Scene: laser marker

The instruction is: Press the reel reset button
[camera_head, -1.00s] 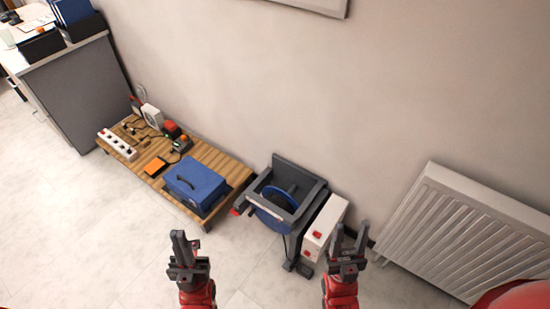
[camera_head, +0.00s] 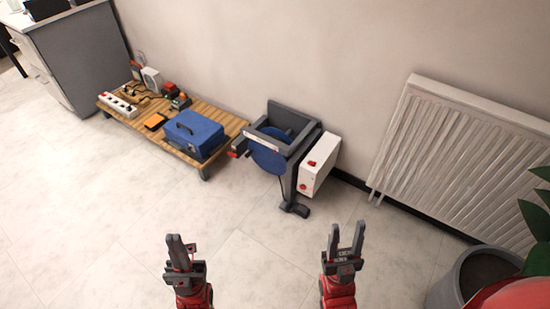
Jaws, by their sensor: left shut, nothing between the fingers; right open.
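The reel machine stands against the wall at the centre, with a dark grey frame (camera_head: 290,185) around a blue reel (camera_head: 268,157). A white control box (camera_head: 318,165) is fixed to its right side. The box carries a red button (camera_head: 312,163) on top and another red button (camera_head: 303,187) on its front face; which one is the reel reset cannot be told. My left gripper (camera_head: 181,250) is shut and empty over the floor, in front and left of the machine. My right gripper (camera_head: 346,240) is open and empty, in front and right of it. Neither touches the machine.
A low wooden pallet (camera_head: 228,122) left of the machine holds a blue toolbox (camera_head: 195,134), a power strip (camera_head: 118,105) and small devices. A white radiator (camera_head: 450,150) is at right, with a plant pot (camera_head: 462,275) in front. The floor (camera_head: 110,215) before the machine is clear.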

